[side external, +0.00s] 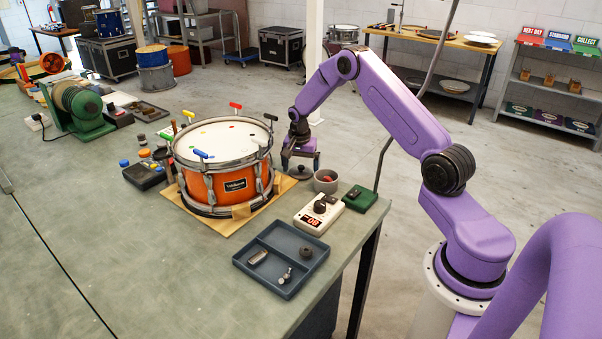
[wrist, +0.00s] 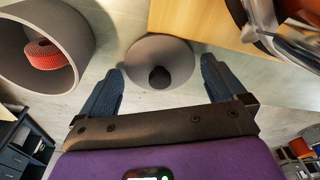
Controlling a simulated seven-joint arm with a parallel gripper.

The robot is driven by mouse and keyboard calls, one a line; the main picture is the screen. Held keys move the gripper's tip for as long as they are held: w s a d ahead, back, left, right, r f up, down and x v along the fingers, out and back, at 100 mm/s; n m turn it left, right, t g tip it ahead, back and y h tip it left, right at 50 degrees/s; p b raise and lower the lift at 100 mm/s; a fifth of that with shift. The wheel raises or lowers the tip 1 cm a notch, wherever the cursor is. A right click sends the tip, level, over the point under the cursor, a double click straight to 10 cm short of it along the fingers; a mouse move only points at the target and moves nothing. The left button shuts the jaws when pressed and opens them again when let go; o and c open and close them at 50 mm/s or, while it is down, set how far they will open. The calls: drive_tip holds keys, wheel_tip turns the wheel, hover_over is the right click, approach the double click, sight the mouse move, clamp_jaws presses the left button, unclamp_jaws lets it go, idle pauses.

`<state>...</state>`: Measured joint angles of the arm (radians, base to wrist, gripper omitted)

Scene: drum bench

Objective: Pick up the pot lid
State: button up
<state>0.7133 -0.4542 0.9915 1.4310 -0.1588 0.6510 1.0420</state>
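The pot lid (wrist: 152,48) is a grey round disc with a dark knob (wrist: 159,77) at its middle. It lies on the bench between the drum's wooden board and a grey pot, and in the side view its edge (side external: 300,177) shows below my gripper. My gripper (side external: 301,163) is over the lid, pointing down. In the wrist view my gripper (wrist: 162,72) is open, with one finger on either side of the knob and nothing held. I cannot tell the exact height of the fingertips above the lid.
The grey pot (side external: 327,187) with a red item inside stands close to the lid. The orange drum (side external: 233,183) on its wooden board (side external: 222,226) is close on the other side. A white device (side external: 318,216), a green block (side external: 360,198) and a blue-grey tray (side external: 285,235) sit nearer the bench's front.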

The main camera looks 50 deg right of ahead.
drive_tip(key=c, duration=0.6)
drive_tip(key=shift+c, duration=0.2)
drive_tip(key=shift+r, duration=0.8)
drive_tip(key=s+a+r, duration=0.5)
drive_tip(key=s+r, duration=0.6)
drive_tip(key=s, duration=0.1)
drive_tip(key=shift+h, duration=0.3)
drive_tip(key=shift+w+d+f, duration=0.2)
drive_tip(key=shift+d+f, duration=0.35)
drive_tip(key=shift+f, duration=0.65)
drive_tip(key=shift+w+d+f, duration=0.2)
drive_tip(key=shift+d+f, duration=0.35)
drive_tip(key=shift+f, duration=0.6)
drive_tip(key=shift+w+d+f, duration=0.2)
drive_tip(key=shift+d+f, duration=0.35)
drive_tip(key=shift+f, duration=0.65)
